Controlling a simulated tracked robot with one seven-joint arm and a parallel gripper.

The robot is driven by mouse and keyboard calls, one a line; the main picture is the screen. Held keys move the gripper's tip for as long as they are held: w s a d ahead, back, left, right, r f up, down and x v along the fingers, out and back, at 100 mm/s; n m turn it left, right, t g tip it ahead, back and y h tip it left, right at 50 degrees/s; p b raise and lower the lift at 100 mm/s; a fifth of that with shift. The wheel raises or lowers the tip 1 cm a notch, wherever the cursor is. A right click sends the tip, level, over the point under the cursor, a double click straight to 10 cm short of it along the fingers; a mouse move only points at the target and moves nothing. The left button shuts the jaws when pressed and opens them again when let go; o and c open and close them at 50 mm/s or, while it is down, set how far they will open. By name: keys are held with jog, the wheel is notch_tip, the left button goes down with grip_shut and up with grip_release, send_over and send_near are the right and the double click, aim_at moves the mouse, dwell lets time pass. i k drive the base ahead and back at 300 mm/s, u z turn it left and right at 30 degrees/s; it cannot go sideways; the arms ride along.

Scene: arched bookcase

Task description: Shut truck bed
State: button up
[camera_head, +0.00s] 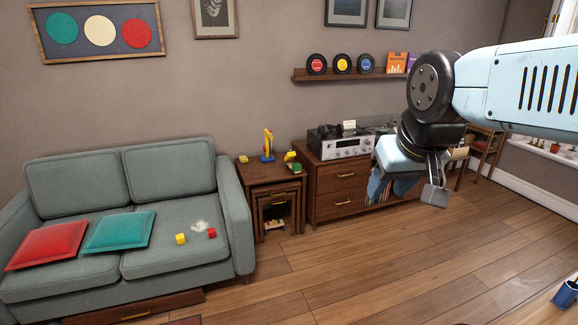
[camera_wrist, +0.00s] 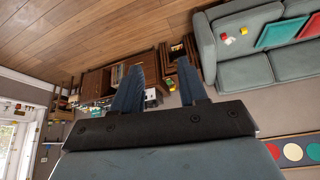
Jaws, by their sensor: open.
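No truck can be clearly made out. A blue object (camera_head: 566,292) is cut off at the lower right of the head view, too partial to identify. Small toys stand on the wooden side table (camera_head: 262,169): a yellow and blue one (camera_head: 267,146) and a green and yellow one (camera_head: 290,157). My gripper (camera_head: 410,188) hangs in the air at the right of the head view, in front of the cabinet. In the wrist view my gripper (camera_wrist: 159,68) shows two blue fingers, spread apart with nothing between them.
A grey-green sofa (camera_head: 175,240) at left holds red and teal cushions and small blocks. A wooden cabinet (camera_head: 335,190) with a stereo (camera_head: 340,143) stands against the wall. A record shelf (camera_head: 345,76) hangs above. The wooden floor (camera_head: 400,255) in the middle is clear.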

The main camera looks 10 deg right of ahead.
aim_at(290, 157)
jog(key=z, duration=0.2)
jog(key=i, duration=2.85)
jog(key=z, duration=0.85)
jog(key=i, duration=0.6)
jog(key=u, duration=1.25)
